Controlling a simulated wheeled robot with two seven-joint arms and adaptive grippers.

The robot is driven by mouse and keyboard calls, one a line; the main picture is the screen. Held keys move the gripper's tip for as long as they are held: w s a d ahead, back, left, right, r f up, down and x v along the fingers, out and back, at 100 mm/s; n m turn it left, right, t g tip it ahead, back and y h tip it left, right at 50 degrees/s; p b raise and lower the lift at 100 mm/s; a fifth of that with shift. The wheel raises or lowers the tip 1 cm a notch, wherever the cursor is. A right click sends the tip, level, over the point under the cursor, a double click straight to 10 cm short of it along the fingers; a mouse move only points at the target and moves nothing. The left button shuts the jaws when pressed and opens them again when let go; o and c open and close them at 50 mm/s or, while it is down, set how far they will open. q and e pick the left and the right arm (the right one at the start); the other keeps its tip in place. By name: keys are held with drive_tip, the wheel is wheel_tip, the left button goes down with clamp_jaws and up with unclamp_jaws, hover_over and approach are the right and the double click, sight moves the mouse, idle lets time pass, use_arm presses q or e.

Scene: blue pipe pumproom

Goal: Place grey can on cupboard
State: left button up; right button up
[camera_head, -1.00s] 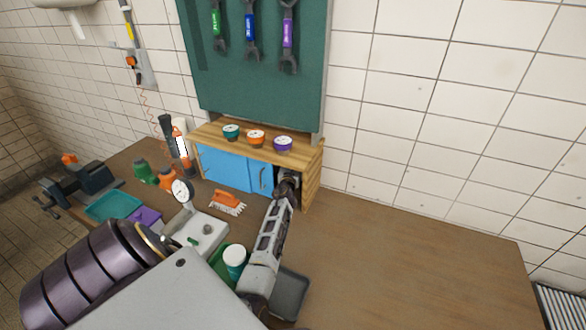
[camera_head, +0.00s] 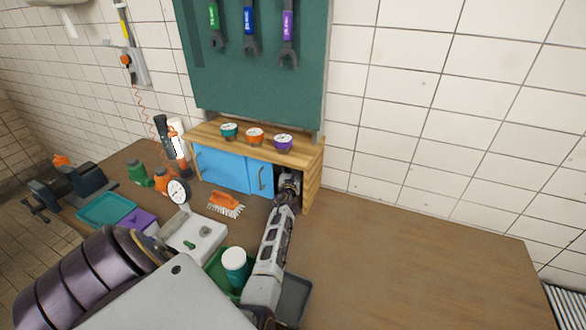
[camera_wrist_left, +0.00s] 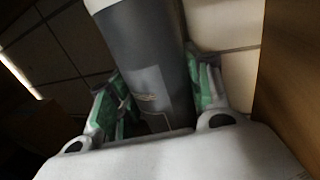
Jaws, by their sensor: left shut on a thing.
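The wooden cupboard (camera_head: 312,180) stands against the wall with blue doors and an open compartment at its right end. My left gripper (camera_head: 289,182) is at the mouth of that compartment, seen small and partly in shadow in the head view. In the left wrist view my left gripper (camera_wrist_left: 158,100) is shut on the grey can (camera_wrist_left: 145,45), with green-padded fingers on both sides of it. The can has a paler band near its end. I cannot make out the can in the head view. My right gripper is not in view.
Teal, orange and purple tins (camera_head: 255,137) stand on the cupboard top. A brush (camera_head: 225,203), a gauge (camera_head: 179,191), a white-lidded jar (camera_head: 235,265) and a dark tray (camera_head: 292,298) lie near my arm. The bench at right (camera_head: 420,260) is clear.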

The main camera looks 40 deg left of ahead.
use_arm(q)
drive_tip(key=shift+a+f, duration=0.1)
drive_tip(key=o, duration=1.3)
drive_tip(key=shift+v, duration=3.8)
